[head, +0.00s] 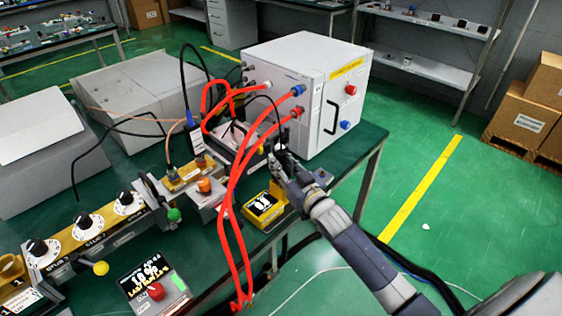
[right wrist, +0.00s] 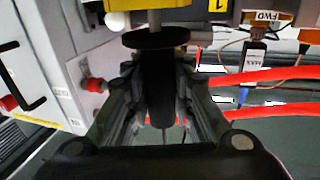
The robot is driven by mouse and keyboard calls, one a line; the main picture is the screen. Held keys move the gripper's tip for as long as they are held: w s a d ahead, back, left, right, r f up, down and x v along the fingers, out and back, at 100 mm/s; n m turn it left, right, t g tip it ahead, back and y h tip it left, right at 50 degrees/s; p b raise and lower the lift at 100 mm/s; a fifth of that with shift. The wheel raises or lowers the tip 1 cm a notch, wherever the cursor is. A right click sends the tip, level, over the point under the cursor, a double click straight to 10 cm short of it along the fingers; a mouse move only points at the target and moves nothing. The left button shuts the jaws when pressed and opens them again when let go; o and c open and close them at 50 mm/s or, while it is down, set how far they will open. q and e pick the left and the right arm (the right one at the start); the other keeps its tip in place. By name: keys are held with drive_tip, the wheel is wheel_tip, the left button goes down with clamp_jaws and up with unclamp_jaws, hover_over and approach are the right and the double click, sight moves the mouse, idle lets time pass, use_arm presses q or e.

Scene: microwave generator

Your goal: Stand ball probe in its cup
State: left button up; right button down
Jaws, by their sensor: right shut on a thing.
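My right gripper (head: 280,160) reaches in from the lower right and is over the bench, in front of the white cabinet. In the right wrist view my right gripper (right wrist: 158,95) is shut on the ball probe by its black handle (right wrist: 155,85), which has a wide dark disc (right wrist: 155,39) at its far end. The probe's ball tip cannot be made out for sure. In the head view the probe is mostly hidden by the fingers. I cannot pick out the cup with certainty. My left gripper is not in view.
The white cabinet (head: 305,85) stands just behind my right gripper. Red hoses (head: 240,170) loop down beside it. A yellow meter (head: 264,206) sits at the bench's front edge. A control box with a red knob (head: 157,290) and a row of dials stand at left.

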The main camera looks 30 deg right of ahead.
drive_tip(key=shift+f, duration=0.3)
drive_tip(key=c, duration=1.3)
unclamp_jaws()
drive_tip(key=s, duration=0.8)
drive_tip(key=s+d, duration=0.1)
drive_tip(key=s, duration=0.3)
